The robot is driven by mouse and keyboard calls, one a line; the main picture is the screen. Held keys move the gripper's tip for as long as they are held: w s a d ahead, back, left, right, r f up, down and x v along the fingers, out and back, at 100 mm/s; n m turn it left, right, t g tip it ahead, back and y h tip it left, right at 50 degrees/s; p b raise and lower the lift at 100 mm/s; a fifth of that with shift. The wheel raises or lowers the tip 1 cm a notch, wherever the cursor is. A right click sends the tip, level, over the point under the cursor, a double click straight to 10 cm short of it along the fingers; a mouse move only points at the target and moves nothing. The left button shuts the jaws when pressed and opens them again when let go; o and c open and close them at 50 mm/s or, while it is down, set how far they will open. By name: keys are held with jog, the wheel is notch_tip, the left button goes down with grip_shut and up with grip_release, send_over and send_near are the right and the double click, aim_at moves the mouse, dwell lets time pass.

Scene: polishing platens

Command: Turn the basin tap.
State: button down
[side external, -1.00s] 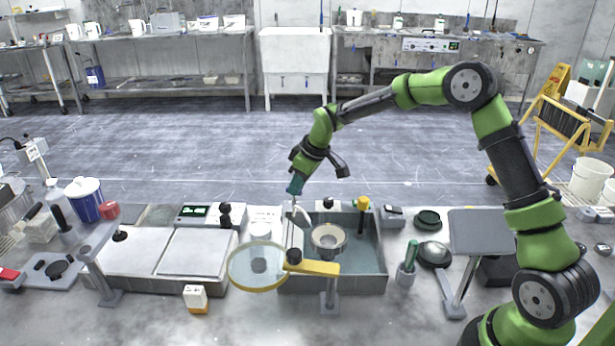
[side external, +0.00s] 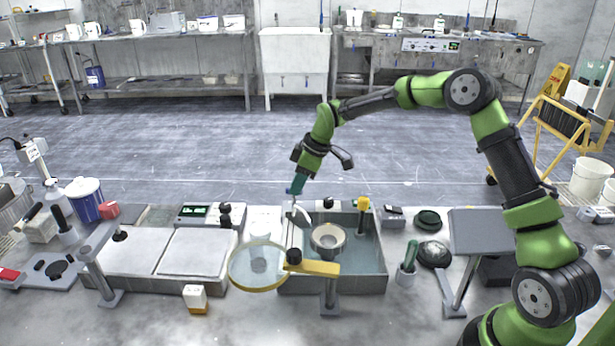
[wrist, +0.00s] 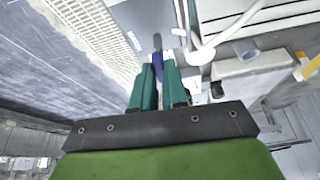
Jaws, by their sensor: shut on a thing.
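The basin tap (side external: 300,213) has a pale curved spout at the back left of the grey basin (side external: 362,284). Its blue lever (side external: 289,192) shows beside my fingertips. In the wrist view, the blue lever (wrist: 158,62) sits between the two teal fingers, and the white spout (wrist: 208,48) curves to the right of them. My gripper (side external: 297,189) points down at the top of the tap and is shut on the blue lever. The fingers hide part of the lever.
A ring-shaped cup (side external: 328,238) stands in the basin. A round magnifier lens (side external: 257,267) on a yellow arm (side external: 313,267) stands in front of the basin's left side.

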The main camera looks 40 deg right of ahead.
jog(key=c, duration=1.2)
grip_release()
jog(key=shift+o, duration=0.2)
jog(key=v, duration=1.7)
jog(key=shift+w, duration=0.1)
